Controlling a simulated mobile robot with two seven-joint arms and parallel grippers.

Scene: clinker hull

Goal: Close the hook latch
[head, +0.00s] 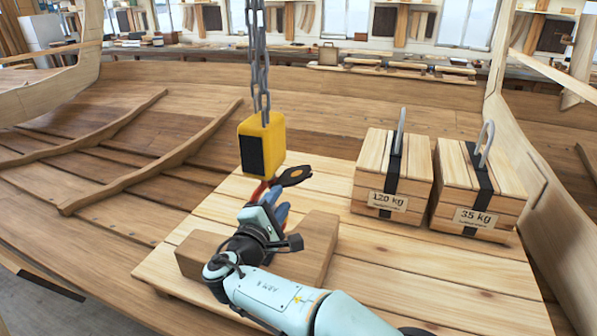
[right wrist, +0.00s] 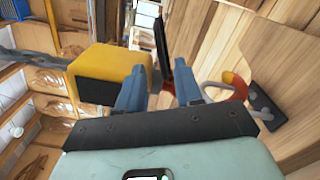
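A yellow hook block (head: 262,143) with a dark side panel hangs from a chain. It also shows in the right wrist view (right wrist: 124,70). Just below it a dark latch plate (head: 294,176) with an orange spot juts out to the right. In the right wrist view the dark plate (right wrist: 161,42) stands edge-on beyond the gap between my fingers. A red part of the hook shows beneath the block, mostly hidden by my gripper. My right gripper (head: 276,203) has blue fingers, spread and apart in the right wrist view (right wrist: 160,88), with nothing clamped. My left gripper is out of view.
A wooden block (head: 318,240) lies behind and under my right gripper on the plank platform (head: 420,265). Two wooden weights with metal loops, marked 120 kg (head: 392,180) and 35 kg (head: 478,195), stand to the right. The chain (head: 258,60) hangs above. Hull planking surrounds the platform.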

